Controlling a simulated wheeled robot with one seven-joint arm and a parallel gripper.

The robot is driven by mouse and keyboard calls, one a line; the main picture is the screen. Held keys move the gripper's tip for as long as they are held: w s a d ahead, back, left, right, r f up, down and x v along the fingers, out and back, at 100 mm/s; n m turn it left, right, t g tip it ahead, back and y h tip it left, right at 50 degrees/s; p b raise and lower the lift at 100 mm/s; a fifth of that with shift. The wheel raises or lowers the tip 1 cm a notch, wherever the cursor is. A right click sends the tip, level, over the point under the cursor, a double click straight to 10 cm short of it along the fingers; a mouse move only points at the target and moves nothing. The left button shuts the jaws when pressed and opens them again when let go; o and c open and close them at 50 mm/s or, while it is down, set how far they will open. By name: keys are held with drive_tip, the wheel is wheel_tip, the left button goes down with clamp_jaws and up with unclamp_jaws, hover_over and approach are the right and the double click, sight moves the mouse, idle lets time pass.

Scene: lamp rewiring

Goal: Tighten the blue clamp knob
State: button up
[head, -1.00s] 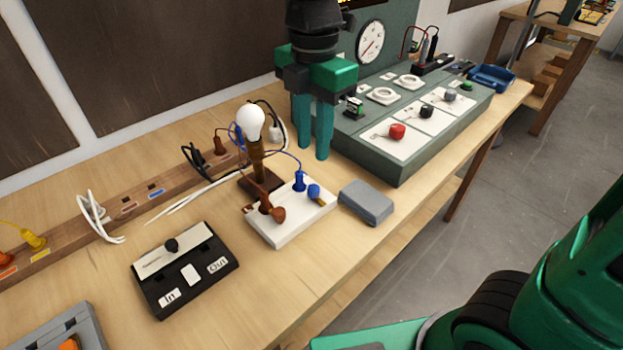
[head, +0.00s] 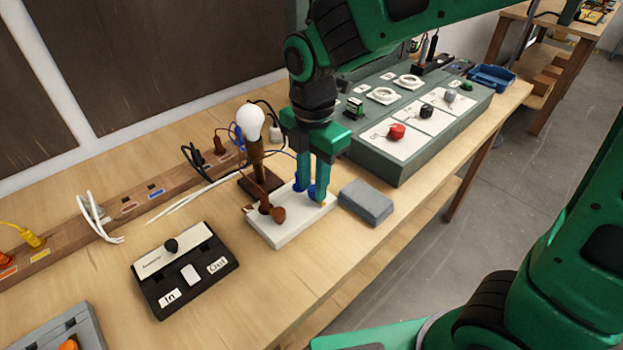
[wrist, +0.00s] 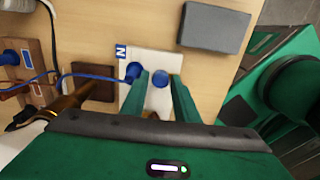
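The blue clamp knob (wrist: 160,78) sits on the white terminal block (head: 277,233), at its right end. In the wrist view it lies between my two fingertips, with a small gap on each side. My gripper (wrist: 161,86) is open and points down over the block. In the head view my gripper (head: 312,194) partly hides the knob. A blue plug (wrist: 133,72) stands just left of the knob, close to the left finger, with a blue wire running from it. A brown knob (head: 277,213) and a brown plug sit at the block's left end.
A lit bulb (head: 250,121) on a brown post stands just behind the block, close to my gripper. A grey box (head: 366,201) lies to the right. A black In/Out box (head: 186,270) is at the front left. The green-grey meter console (head: 400,165) stands behind right.

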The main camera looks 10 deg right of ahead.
clamp_jaws()
